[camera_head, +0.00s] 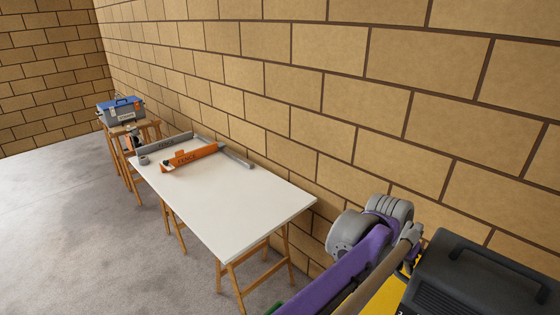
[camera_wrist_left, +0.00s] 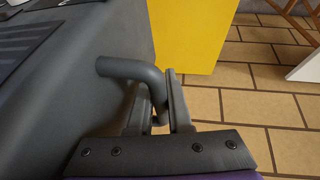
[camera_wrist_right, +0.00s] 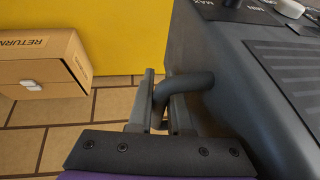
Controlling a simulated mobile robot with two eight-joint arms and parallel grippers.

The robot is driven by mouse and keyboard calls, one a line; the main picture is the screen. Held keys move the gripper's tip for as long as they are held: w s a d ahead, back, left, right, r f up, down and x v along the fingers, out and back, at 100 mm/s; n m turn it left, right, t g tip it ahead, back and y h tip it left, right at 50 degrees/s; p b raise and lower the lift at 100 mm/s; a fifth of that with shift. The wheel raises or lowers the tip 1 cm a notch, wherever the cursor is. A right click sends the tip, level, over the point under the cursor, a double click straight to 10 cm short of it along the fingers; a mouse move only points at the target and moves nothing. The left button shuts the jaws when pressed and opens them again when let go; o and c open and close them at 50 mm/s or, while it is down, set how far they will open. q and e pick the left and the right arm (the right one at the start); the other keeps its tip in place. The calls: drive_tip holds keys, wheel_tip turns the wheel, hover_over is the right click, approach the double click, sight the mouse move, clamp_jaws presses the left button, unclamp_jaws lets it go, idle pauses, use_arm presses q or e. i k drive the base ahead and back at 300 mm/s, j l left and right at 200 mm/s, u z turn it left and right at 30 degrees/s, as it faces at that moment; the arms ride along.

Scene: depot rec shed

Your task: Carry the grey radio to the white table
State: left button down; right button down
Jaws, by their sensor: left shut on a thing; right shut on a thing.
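The grey radio (camera_head: 480,275), a large dark grey case, is at the lower right of the head view, partly cut off by the frame. My left gripper (camera_wrist_left: 176,100) is shut on a bent side handle (camera_wrist_left: 130,70) of the radio. My right gripper (camera_wrist_right: 158,100) is shut on the bent handle (camera_wrist_right: 188,84) on the opposite side. In the head view the left gripper (camera_head: 411,243) is beside the radio; the right one is not seen there. The white table (camera_head: 235,215) stands on wooden trestles in mid view, apart from the radio, its near half bare.
An orange tool marked FENCE (camera_head: 190,158), a grey bar (camera_head: 165,144) and a tape roll (camera_head: 144,160) occupy the table's far end. A blue-lidded toolbox (camera_head: 122,110) stands beyond. A brick wall runs along the right. A yellow surface (camera_wrist_left: 195,35) and a RETURN carton (camera_wrist_right: 45,60) are near the radio.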

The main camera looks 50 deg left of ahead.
sight(222, 204)
drive_tip(key=k+j+u, duration=0.1)
drive_tip(key=j, duration=0.8)
drive_tip(key=k+j+u, duration=0.15)
drive_tip(key=j, duration=0.75)
drive_tip(key=k+j+u, duration=0.1)
drive_tip(key=j, duration=0.85)
drive_tip(key=k+j+u, duration=0.1)
drive_tip(key=j, duration=0.85)
drive_tip(key=k, duration=0.1)
